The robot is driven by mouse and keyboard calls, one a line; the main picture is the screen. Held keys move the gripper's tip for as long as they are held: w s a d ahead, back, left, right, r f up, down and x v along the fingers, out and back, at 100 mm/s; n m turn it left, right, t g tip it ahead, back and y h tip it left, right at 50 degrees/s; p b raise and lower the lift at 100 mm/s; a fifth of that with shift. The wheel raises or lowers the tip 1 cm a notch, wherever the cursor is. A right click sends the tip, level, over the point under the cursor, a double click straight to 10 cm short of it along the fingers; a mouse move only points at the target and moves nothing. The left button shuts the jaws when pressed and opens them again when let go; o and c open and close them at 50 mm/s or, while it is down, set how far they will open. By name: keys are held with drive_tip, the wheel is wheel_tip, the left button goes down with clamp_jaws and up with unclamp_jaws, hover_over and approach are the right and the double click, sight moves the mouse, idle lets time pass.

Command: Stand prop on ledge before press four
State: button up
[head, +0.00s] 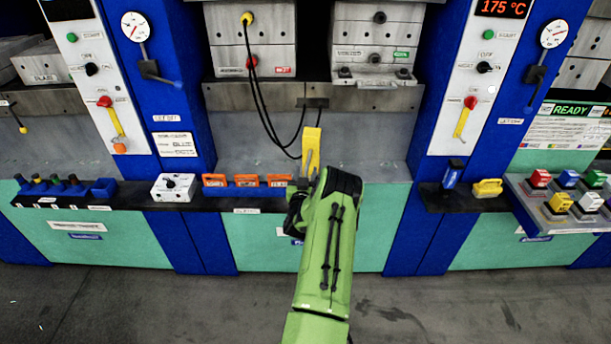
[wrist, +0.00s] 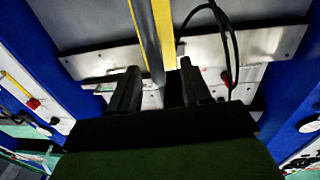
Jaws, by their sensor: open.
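A yellow upright bar, which looks like the prop (head: 312,140), stands in front of the middle press, with a grey strip along it. In the wrist view the yellow bar (wrist: 166,35) and its grey strip run down between my fingers. My gripper (wrist: 160,75) is open, with one dark finger on each side of the bar; I cannot tell whether either touches it. In the head view my arm hides most of the gripper and the bar's lower end. The dark ledge (head: 215,203) runs along the front of the middle press. I cannot read which press is number four.
Orange blocks (head: 246,181) and a white control box (head: 174,187) sit on the ledge left of my arm. A black cable (head: 262,110) hangs beside the bar. At right are a yellow item (head: 487,188), a blue item (head: 453,175) and a tray of coloured blocks (head: 530,207).

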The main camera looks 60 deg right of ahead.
drive_tip(key=b+v, duration=0.1)
drive_tip(key=v, duration=1.4)
drive_tip(key=shift+a, duration=0.3)
